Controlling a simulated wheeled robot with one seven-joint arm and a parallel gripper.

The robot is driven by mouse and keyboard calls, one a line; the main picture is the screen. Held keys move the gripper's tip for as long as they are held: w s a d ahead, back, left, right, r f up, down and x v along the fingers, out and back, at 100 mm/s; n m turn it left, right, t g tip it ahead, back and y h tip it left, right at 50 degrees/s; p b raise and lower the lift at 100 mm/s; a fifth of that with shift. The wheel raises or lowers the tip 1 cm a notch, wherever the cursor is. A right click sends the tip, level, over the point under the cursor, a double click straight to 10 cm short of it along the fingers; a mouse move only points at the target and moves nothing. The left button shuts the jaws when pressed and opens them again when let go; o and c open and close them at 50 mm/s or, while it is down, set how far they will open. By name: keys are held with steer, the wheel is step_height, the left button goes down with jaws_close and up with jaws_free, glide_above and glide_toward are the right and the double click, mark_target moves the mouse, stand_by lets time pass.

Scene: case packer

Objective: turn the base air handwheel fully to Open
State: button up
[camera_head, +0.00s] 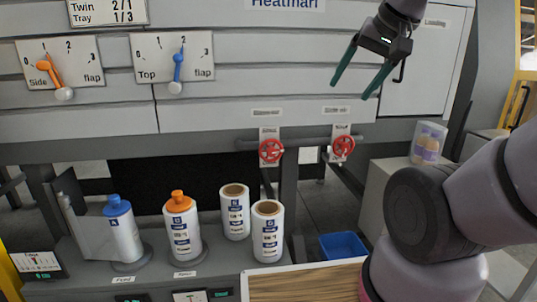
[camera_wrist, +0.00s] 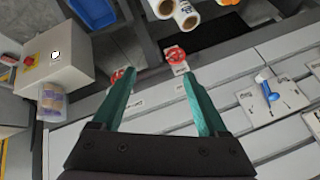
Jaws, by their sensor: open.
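Two red handwheels sit on small label plates along a grey pipe below the machine's panels: a left one (camera_head: 270,150) and a right one (camera_head: 343,147). Their labels are too small to read, so I cannot tell which is base air or how far each is turned. In the wrist view the left one (camera_wrist: 175,55) shows between the fingertips, and the right one (camera_wrist: 117,75) lies by the left finger, partly hidden. My gripper (camera_head: 352,90) is open and empty, with green fingers pointing down, above and apart from the right handwheel in the head view.
An orange flap lever (camera_head: 50,70) and a blue flap lever (camera_head: 178,68) are on the panels. White bottles (camera_head: 182,228) and rolls (camera_head: 268,232) stand on a low shelf. A blue bin (camera_head: 343,245) and a grey cabinet (camera_wrist: 55,65) are near the wheels.

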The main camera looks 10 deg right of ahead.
steer(key=w+a+f+n+g+y, duration=0.1)
steer(key=w+a+y, duration=0.1)
steer(key=w, duration=0.7)
steer(key=n+g+h, duration=0.2)
steer(key=n+h, duration=0.2)
glide_toward(272, 153)
steer(key=x, duration=0.8)
steer(key=shift+f, duration=0.15)
jaws_close()
